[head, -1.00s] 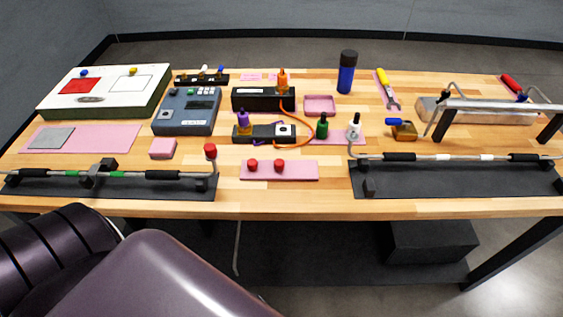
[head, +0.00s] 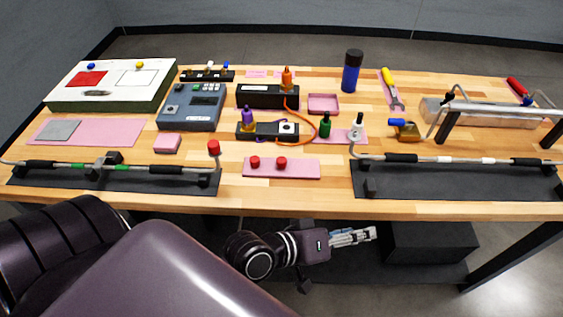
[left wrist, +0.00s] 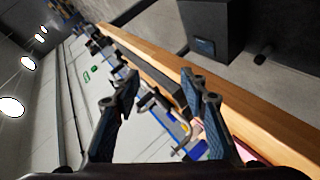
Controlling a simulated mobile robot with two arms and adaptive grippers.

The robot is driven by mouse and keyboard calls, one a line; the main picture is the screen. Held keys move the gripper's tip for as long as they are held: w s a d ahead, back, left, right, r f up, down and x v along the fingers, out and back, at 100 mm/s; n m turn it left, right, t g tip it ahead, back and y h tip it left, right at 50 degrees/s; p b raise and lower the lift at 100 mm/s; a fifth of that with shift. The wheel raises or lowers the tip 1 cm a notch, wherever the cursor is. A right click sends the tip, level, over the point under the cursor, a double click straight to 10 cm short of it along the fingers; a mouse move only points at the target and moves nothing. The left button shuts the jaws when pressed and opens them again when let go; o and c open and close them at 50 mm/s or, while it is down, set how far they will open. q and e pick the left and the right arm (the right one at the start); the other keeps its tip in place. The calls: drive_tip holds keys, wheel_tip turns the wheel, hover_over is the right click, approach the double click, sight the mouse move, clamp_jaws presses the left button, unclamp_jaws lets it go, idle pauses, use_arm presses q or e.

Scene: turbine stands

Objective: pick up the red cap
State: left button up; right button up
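One red cap (head: 214,147) sits on the upturned right end of the left stand's tube (head: 160,169). Two more red caps, one on the left (head: 255,162) and one on the right (head: 281,163), sit on a pink mat (head: 304,169) at the table's front middle. My left gripper (head: 370,234) is in front of and below the table's front edge, pointing right, away from all the caps. In the left wrist view its fingers (left wrist: 155,95) are spread apart with nothing between them. No red cap is clear in that view. My right gripper is out of view.
The table's front edge (head: 300,207) lies above my left gripper. The right stand (head: 455,183) fills the front right. Behind the pink mat are a black holder (head: 267,131), green and white bottles and an orange cable. A dark box (head: 428,245) stands under the table.

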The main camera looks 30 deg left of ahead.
use_arm(q)
drive_tip(key=w+a+r+n+t+y, duration=0.1)
drive_tip(key=w+a+r+n+t, duration=0.1)
drive_tip(key=w+r+n+t, duration=0.7)
drive_tip(key=n+g+y, duration=0.3)
drive_tip(key=n+y, duration=1.1)
drive_tip(key=n, duration=0.9)
hover_over(282, 163)
drive_tip(key=s+d, duration=0.1)
drive_tip(key=d, duration=0.8)
drive_tip(key=f, duration=0.1)
drive_tip(key=s+a+f+n+g+y, duration=0.1)
drive_tip(key=f+n, duration=0.1)
drive_tip(key=s+a+f+n+g, duration=0.1)
drive_tip(key=a+f+n+g, duration=0.1)
drive_tip(key=f+n, duration=0.1)
drive_tip(key=s+a+f+n+g+y, duration=0.1)
drive_tip(key=a+f+n+g, duration=0.1)
drive_tip(key=f, duration=0.1)
drive_tip(key=shift+s+n+y, duration=0.25)
drive_tip(key=shift+n+y, duration=0.05)
drive_tip(key=x, duration=0.3)
drive_tip(key=f+x, duration=0.1)
drive_tip(key=x, duration=0.3)
drive_tip(key=shift+f+b, duration=0.15)
drive_tip(key=shift+b, duration=0.2)
drive_tip(key=shift+w+a+f+g, duration=0.1)
drive_tip(key=shift+w+a+g, duration=0.05)
drive_tip(key=shift+w+g, duration=0.15)
drive_tip(key=shift+s, duration=0.1)
